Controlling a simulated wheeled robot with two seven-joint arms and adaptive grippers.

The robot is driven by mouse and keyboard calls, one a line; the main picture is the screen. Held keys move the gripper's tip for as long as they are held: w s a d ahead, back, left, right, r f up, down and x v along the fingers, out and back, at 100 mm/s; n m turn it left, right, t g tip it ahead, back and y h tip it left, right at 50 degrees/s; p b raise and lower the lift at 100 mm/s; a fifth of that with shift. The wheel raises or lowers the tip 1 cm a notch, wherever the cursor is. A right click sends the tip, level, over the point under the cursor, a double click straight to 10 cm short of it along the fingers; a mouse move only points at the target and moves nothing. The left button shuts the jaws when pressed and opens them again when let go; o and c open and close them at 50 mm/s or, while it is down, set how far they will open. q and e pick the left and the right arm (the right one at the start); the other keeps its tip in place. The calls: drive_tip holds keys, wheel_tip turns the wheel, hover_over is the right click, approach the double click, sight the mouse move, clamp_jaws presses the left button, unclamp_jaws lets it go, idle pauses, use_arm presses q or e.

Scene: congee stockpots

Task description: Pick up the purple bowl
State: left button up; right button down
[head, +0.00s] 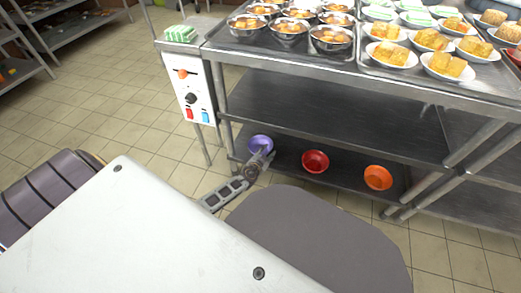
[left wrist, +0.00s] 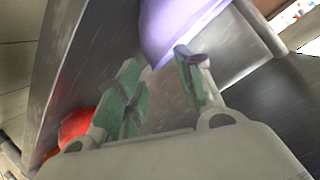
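The purple bowl (head: 261,143) sits near the left end of the bottom shelf (head: 340,180) of the steel table. My left gripper (head: 262,156) is at the near side of the bowl and covers a little of it in the head view. In the left wrist view the bowl (left wrist: 178,28) lies just beyond the fingertips, its edge showing in the gap between them. The left gripper (left wrist: 158,72) is open, its two green-padded fingers apart with nothing held. I cannot tell whether a finger touches the bowl. My right gripper is not in view.
A red bowl (head: 315,161) and an orange bowl (head: 378,177) stand to the right on the bottom shelf. The middle shelf (head: 330,108) is empty and overhangs it. A table leg (head: 225,105) rises near the purple bowl. Filled steel bowls (head: 331,39) crowd the tabletop.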

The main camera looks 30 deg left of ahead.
sight(272, 147)
use_arm(q)
drive_tip(key=shift+w, duration=0.15)
drive_tip(key=shift+b+x, duration=0.45)
drive_tip(key=shift+x, duration=0.8)
drive_tip(key=shift+b+x, duration=0.5)
drive_tip(key=shift+x, duration=0.7)
drive_tip(key=shift+d, duration=0.15)
clamp_jaws()
